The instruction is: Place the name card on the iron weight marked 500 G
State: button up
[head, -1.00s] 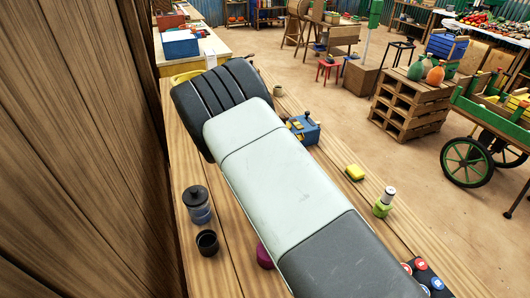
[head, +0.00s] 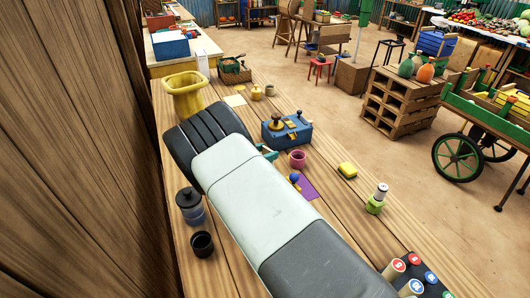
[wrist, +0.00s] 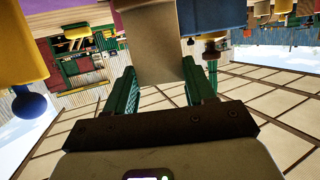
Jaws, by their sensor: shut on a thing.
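My gripper shows in the wrist view (wrist: 157,85) with its green fingers either side of a flat beige-brown piece (wrist: 155,60), which looks like the name card. No writing on it can be read. No 500 G marking can be read, so I cannot tell which thing is the iron weight. A blue block-like stand (head: 288,132) with yellow parts and dark knobs is beyond the gripper.
A purple mat (head: 308,187) with a blue-knobbed thing (head: 294,179) lies close to my arm. The wooden wall (head: 75,150) is on the left.

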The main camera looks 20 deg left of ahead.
jog(key=o, duration=1.5)
jog(key=shift+f, duration=0.1)
jog(key=shift+c, duration=0.2)
